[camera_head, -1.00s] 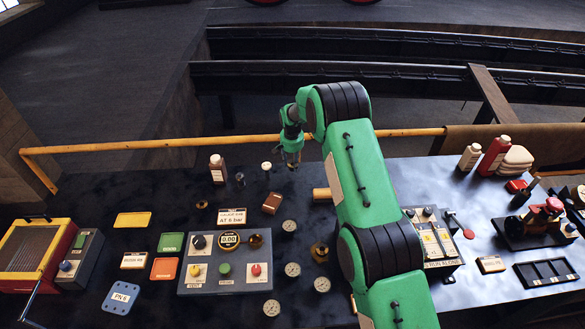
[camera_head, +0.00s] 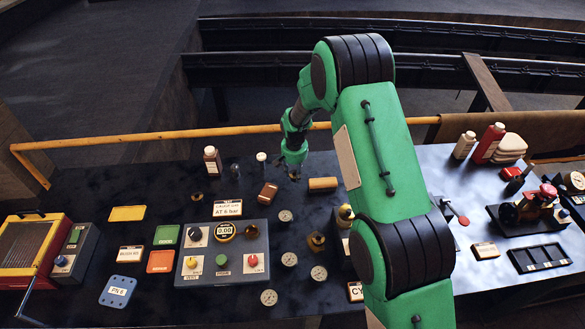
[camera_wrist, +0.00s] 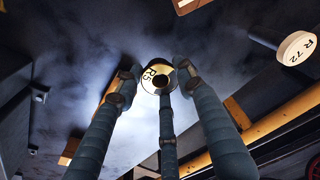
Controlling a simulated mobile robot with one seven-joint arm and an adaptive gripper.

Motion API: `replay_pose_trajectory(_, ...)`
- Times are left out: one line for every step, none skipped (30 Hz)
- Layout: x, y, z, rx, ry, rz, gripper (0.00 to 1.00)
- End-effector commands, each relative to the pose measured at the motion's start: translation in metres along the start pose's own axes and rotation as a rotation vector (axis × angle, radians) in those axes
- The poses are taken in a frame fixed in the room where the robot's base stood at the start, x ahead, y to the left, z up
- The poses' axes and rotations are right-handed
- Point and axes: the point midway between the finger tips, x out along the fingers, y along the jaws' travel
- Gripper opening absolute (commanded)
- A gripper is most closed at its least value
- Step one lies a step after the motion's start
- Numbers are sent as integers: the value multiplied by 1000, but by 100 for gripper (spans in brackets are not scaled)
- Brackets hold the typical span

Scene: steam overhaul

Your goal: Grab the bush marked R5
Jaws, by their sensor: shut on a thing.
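In the head view my gripper (camera_head: 309,181) points down over the dark bench, near a brown cylinder (camera_head: 322,184). The bush is too small or hidden to make out there. I cannot tell whether it touches the bench.
A yellow rail (camera_head: 150,140) runs along the far edge.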

Motion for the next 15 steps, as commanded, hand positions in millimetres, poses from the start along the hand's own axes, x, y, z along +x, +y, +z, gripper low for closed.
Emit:
replay_pose_trajectory(-2,2,4,0,1,0,3)
replay_pose_trajectory(-3,2,7,0,1,0,3)
replay_pose_trajectory(-3,4,10,0,0,0,3)
replay_pose_trajectory(-3,4,12,0,0,0,3)
replay_pose_trajectory(-3,5,14,0,0,0,3)
replay_pose_trajectory(-4,5,15,0,1,0,3)
replay_pose_trajectory(-4,6,16,0,2,0,3)
replay_pose_trajectory(-5,6,17,0,2,-1,3)
replay_pose_trajectory(-5,6,18,0,2,-1,3)
replay_pose_trajectory(-5,7,18,0,2,-1,3)
replay_pose_trajectory(-5,7,19,0,2,0,3)
replay_pose_trajectory(-5,7,20,0,2,0,3)
replay_pose_trajectory(-5,7,20,0,1,0,3)
replay_pose_trajectory(-5,7,20,0,1,0,3)
replay_pose_trajectory(-5,7,20,0,1,0,3)
